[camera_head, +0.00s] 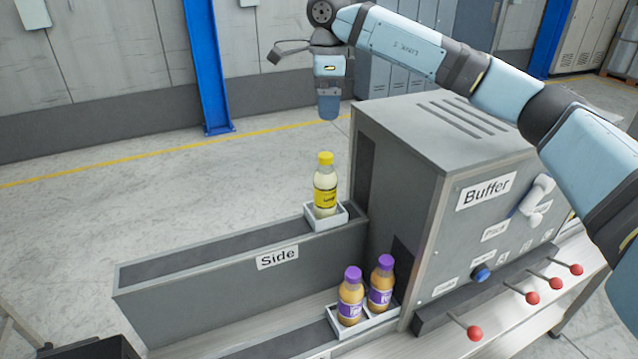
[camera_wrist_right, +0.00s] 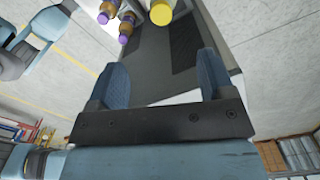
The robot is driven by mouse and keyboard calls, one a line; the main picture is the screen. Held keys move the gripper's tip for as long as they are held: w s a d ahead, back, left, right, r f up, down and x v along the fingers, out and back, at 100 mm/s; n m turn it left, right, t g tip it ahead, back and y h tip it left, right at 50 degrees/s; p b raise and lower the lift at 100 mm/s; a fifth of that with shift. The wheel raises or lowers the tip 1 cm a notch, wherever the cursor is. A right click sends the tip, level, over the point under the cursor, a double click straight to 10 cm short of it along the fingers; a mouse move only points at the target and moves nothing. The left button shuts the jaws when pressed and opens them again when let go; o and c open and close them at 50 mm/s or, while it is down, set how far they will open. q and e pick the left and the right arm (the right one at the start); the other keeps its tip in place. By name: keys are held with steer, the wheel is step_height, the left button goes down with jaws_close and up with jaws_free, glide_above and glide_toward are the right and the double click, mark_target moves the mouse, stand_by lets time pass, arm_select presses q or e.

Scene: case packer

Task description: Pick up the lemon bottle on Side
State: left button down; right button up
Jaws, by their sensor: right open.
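The lemon bottle (camera_head: 325,186) has a yellow cap and yellow label. It stands upright in a small white tray (camera_head: 326,221) at the right end of the Side lane (camera_head: 240,262). My right gripper (camera_head: 328,108) is above the bottle, pointing down, apart from it and empty. In the right wrist view the open fingers (camera_wrist_right: 158,80) show with a gap between them, and the yellow cap (camera_wrist_right: 161,13) is beyond them at the top edge. My left gripper is not seen in the head view; a blue arm part shows at the left of the wrist view.
Two purple-capped bottles (camera_head: 351,297) (camera_head: 381,284) stand in a white tray (camera_head: 366,325) on the lower front lane. The grey Buffer machine (camera_head: 400,200) rises close to the right of the lemon bottle, with red-knobbed levers (camera_head: 475,333) on its front. The floor behind the Side lane is clear.

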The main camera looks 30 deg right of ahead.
mark_target(326, 155)
steer(key=f, duration=0.3)
steer(key=shift+s+f, duration=0.15)
steer(key=shift+s, duration=0.15)
step_height(326, 155, down, 4)
steer(key=shift+w+r+p, duration=0.1)
steer(key=shift+w+p, duration=0.05)
steer(key=shift+p, duration=0.35)
steer(key=shift+f, duration=0.55)
steer(key=f, duration=0.1)
steer(key=f+p, duration=0.1)
steer(key=f, duration=0.1)
steer(key=shift+w+f+p, duration=0.3)
steer(key=shift+p, duration=0.1)
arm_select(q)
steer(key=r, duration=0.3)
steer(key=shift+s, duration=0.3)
arm_select(e)
steer(key=shift+f, duration=0.55)
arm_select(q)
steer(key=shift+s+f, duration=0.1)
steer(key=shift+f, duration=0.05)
arm_select(e)
steer(key=c, duration=0.3)
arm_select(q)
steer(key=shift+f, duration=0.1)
arm_select(e)
jaws_close()
